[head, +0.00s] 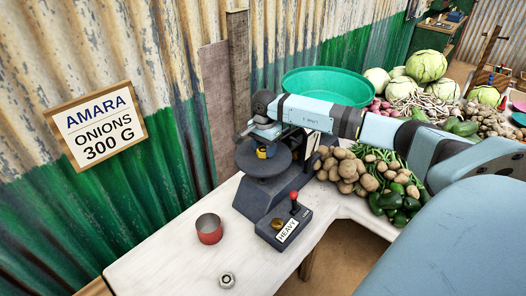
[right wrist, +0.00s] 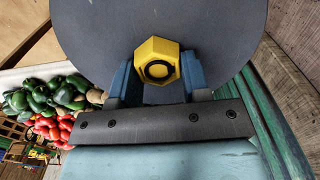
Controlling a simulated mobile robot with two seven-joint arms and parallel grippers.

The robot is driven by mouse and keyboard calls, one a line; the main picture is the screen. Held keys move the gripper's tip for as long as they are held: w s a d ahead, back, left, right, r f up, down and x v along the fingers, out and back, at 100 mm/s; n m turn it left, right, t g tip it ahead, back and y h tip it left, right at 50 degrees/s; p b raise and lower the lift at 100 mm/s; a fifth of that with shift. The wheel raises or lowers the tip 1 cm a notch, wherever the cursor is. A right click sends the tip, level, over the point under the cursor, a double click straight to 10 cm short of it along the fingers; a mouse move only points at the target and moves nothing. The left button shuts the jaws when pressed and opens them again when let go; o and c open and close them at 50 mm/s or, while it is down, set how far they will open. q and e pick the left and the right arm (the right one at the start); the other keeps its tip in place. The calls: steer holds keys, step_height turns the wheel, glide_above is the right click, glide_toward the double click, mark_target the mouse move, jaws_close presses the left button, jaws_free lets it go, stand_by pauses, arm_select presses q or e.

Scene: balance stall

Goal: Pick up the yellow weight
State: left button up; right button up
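The yellow weight (head: 265,152) is at the round dark plate (head: 258,167) of the scale on the white counter. In the right wrist view the yellow weight (right wrist: 157,62) is a hexagonal block with a dark ring on its face. My right gripper (head: 266,144) reaches in from the right. The gripper partly hides the weight in the head view. I cannot tell whether the weight touches the plate. My left gripper is not in view.
A red tin (head: 209,230) and a small metal piece (head: 227,281) stand on the counter (head: 165,258). A control box (head: 285,228) marked HEAVY sits before the scale. Potatoes (head: 343,168), green vegetables and a green basin (head: 325,86) crowd the right and back. The front-left counter is mostly clear.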

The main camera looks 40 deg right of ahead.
mark_target(264, 148)
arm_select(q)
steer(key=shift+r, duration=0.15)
arm_select(e)
steer(key=shift+c, duration=1.1)
arm_select(q)
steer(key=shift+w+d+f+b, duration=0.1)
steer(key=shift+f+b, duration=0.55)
steer(key=shift+b, duration=0.1)
arm_select(e)
step_height(264, 148, up, 20)
steer(key=shift+r, duration=0.1)
